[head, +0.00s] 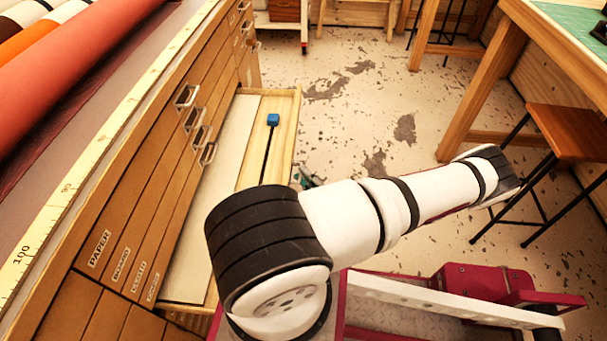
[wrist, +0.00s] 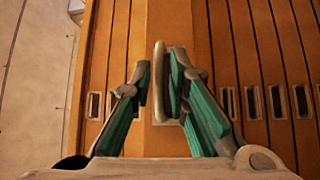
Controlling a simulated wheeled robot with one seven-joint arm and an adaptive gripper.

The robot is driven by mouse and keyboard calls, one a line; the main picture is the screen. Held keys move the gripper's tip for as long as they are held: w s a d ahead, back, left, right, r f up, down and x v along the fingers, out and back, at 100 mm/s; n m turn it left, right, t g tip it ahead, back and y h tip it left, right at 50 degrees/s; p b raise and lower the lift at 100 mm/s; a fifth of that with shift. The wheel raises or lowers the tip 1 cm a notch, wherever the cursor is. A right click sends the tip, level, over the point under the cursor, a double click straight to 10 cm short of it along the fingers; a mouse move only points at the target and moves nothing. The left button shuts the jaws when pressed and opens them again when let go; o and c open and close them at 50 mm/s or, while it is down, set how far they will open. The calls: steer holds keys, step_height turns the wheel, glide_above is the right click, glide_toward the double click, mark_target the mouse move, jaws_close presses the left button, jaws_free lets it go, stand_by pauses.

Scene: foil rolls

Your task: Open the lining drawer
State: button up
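In the head view a wooden drawer cabinet (head: 150,190) runs along the left, with labelled fronts. The labels PAPER (head: 99,248) and CLOTH (head: 138,277) are legible; I cannot read one as LINING. A low drawer (head: 285,135) stands pulled out; I cannot tell whether it is the lining drawer. In the wrist view my gripper (wrist: 158,85) is open, its green-padded fingers on either side of a pale bar handle (wrist: 159,55). The handle lies nearer the right finger; contact is unclear.
A blue object (head: 273,119) lies in the pulled-out drawer. A brown-topped stool (head: 570,130) and a workbench (head: 510,60) stand at the right. Worn floor (head: 340,120) is free between cabinet and bench. Rolls (head: 70,70) lie on the cabinet top.

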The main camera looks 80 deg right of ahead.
steer(key=shift+w+d, duration=0.25)
steer(key=shift+w, duration=0.1)
steer(key=shift+c, duration=0.3)
jaws_close()
steer(key=shift+r, duration=0.1)
steer(key=w, duration=0.2)
steer(key=shift+w, duration=0.3)
steer(key=shift+o, duration=0.3)
jaws_free()
